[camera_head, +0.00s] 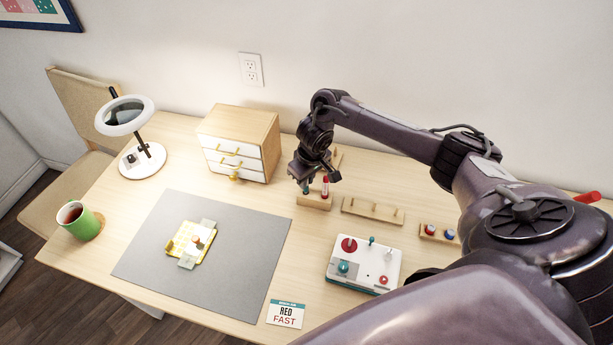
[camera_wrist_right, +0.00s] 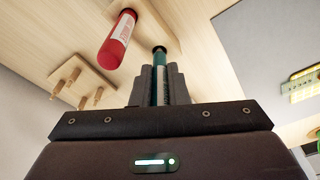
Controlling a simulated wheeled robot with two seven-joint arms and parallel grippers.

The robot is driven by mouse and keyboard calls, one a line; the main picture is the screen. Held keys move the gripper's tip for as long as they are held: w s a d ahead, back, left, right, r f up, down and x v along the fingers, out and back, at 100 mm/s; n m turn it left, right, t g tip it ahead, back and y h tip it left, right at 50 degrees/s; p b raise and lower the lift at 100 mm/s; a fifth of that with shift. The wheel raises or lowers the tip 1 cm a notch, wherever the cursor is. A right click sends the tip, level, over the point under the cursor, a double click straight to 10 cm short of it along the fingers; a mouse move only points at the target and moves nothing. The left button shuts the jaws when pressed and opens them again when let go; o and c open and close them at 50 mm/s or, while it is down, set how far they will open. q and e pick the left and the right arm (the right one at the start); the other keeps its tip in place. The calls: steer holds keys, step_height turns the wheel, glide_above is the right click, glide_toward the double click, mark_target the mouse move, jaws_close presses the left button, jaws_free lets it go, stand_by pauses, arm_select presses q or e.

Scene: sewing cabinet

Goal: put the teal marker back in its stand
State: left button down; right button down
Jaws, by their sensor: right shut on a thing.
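The teal marker (camera_wrist_right: 160,78) is held between the two fingers of my right gripper (camera_wrist_right: 160,85) in the wrist view, with its dark end pointing toward the wooden stand. In the head view my right gripper (camera_head: 306,180) is low over the left part of the small wooden stand (camera_head: 314,202). A red marker (camera_head: 325,187) stands in that stand just to the right; it also shows beside the teal one in the wrist view. I cannot tell whether the teal marker's end is inside a hole. My left gripper is not in view.
A wooden rack with pegs (camera_head: 372,211) is right of the stand. A control box (camera_head: 363,263) and a card (camera_head: 286,313) lie nearer. A drawer cabinet (camera_head: 240,142) stands left, and a grey mat (camera_head: 140,262) covers the front left. My right arm hides the table's right side.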

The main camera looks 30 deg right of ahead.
steer(key=shift+f, duration=1.2)
stand_by(1.6)
steer(key=c, duration=1.3)
jaws_free()
steer(key=shift+c, duration=0.2)
step_height(320, 180, up, 8)
steer(key=s, duration=0.1)
steer(key=shift+d+f, duration=0.1)
steer(key=shift+f, duration=0.05)
